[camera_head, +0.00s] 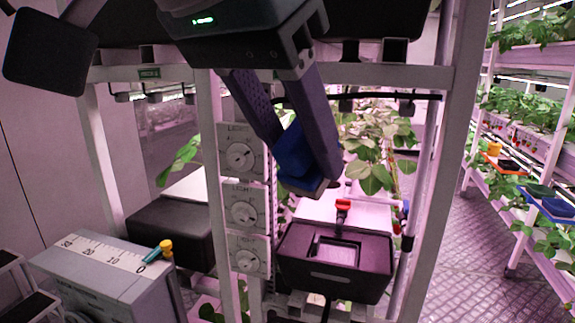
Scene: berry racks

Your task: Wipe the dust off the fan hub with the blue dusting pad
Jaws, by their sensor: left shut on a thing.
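My left gripper (303,158) reaches down from the top of the head view, in front of the rack. It is shut on the blue dusting pad (294,150), which sits between the two dark fingers and is partly hidden by them. The pad is in the air, to the right of the dial panel, and I cannot tell whether it touches anything. I cannot make out a fan hub in this view. My right gripper is out of view.
A white post carries several LIGHT dials (240,156) just left of the pad. A dark box (335,283) with a red valve (343,205) behind it stands below. A grey scale box (110,275) stands lower left. Plant racks (530,130) line the right, beyond an open aisle floor (465,270).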

